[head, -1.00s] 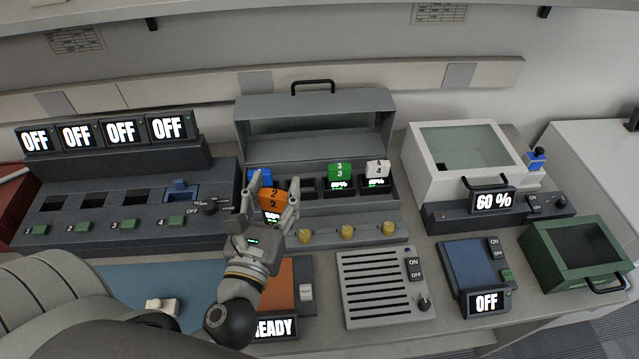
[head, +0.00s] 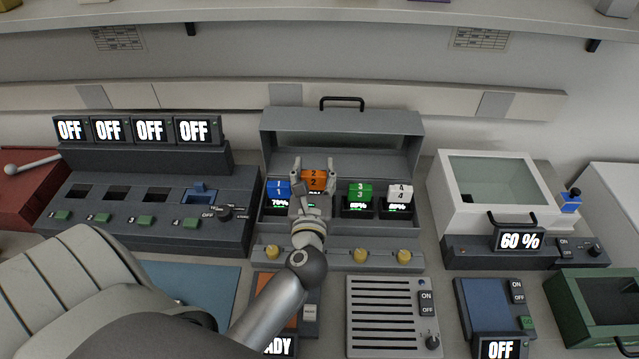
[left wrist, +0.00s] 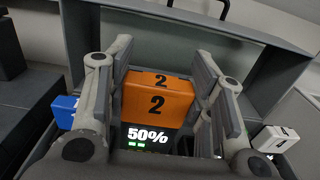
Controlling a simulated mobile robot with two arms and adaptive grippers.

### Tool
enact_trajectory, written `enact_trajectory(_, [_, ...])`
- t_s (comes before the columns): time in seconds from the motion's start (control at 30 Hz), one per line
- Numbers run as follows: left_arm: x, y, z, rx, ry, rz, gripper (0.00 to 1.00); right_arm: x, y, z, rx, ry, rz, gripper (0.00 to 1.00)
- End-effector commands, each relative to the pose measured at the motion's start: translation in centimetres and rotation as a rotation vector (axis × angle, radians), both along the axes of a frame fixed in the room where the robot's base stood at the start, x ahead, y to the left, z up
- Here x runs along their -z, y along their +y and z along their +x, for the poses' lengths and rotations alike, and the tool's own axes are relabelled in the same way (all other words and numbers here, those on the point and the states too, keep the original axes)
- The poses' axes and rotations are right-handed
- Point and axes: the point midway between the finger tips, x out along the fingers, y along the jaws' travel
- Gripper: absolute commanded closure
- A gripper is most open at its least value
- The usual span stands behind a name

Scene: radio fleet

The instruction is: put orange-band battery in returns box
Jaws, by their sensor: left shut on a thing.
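The orange-band battery (head: 314,181), marked 2, is between the fingers of my left gripper (head: 313,172), which is shut on it. In the left wrist view the battery (left wrist: 157,98) sits upright between both fingers, with a 50% display under its orange band. It is at the grey open-lidded case (head: 342,130), between the blue battery and the green battery, its top slightly higher than theirs. Its lower end is hidden, so I cannot tell whether it touches the case. A green open box (head: 566,312) is at the lower right; no returns label shows. My right gripper is not in view.
The blue battery (head: 278,190), green battery (head: 360,193) and white battery (head: 399,192) stand in the case. A charger with OFF screens (head: 150,130) is at left. A grey slotted panel (head: 390,315) lies in front.

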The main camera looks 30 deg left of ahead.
Motion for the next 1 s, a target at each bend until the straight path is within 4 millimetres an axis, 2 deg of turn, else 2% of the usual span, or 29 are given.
enact_trajectory(0.1, [1.7, 0.3, 1.4, 0.001, -0.002, 0.003, 0.79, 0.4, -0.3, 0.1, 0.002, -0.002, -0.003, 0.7])
enact_trajectory(0.2, [2.5, 0.4, 2.1, 0.001, -0.003, 0.003, 0.79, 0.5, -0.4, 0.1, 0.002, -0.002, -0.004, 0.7])
enact_trajectory(0.37, [3.2, 0.5, 2.7, 0.001, -0.003, 0.002, 0.79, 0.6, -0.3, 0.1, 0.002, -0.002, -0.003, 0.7])
enact_trajectory(0.63, [6.2, 0.5, 3.0, 0.002, 0.0, 0.004, 0.79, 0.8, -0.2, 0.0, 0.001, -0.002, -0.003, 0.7])
enact_trajectory(1.0, [6.7, 0.5, 2.9, 0.001, -0.003, 0.002, 0.79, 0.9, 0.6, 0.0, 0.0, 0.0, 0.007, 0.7])
